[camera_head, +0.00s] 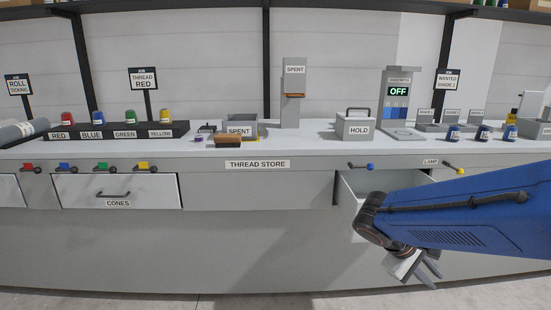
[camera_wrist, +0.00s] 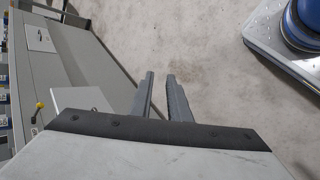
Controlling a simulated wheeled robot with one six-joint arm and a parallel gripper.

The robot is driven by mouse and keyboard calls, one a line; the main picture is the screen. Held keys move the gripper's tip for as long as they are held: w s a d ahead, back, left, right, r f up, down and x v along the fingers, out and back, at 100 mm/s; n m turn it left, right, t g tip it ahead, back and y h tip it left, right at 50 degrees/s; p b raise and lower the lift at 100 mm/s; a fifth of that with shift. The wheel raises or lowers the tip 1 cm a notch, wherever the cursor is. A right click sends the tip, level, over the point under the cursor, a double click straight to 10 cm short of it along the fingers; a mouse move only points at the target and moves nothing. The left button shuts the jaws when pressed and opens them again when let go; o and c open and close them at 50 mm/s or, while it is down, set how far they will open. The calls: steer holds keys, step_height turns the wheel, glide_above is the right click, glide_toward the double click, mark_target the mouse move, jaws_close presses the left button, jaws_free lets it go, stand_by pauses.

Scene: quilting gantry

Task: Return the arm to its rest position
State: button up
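My blue arm (camera_head: 460,215) reaches in from the right edge of the head view, in front of the counter. My gripper (camera_head: 432,271) hangs at its end, below the counter top and in front of the cabinet face. In the wrist view my gripper (camera_wrist: 161,76) shows two dark fingers with a narrow gap. Bare floor shows between them, and nothing is held. An open drawer (camera_head: 355,190) is just behind and left of the arm, and the arm hides part of it.
The CONES drawer (camera_head: 116,191) is at the left. Open floor (camera_wrist: 205,45) lies beyond the fingers; my base (camera_wrist: 290,35) is at upper right.

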steer(key=s+a+r+m+t+y, duration=0.1)
steer(key=s+a+m+t+y, duration=0.3)
steer(key=s+a+y, duration=0.4)
steer(key=shift+s+a+r+m+y, duration=0.3)
steer(key=shift+s+a+m, duration=0.2)
steer(key=shift+s, duration=1.7)
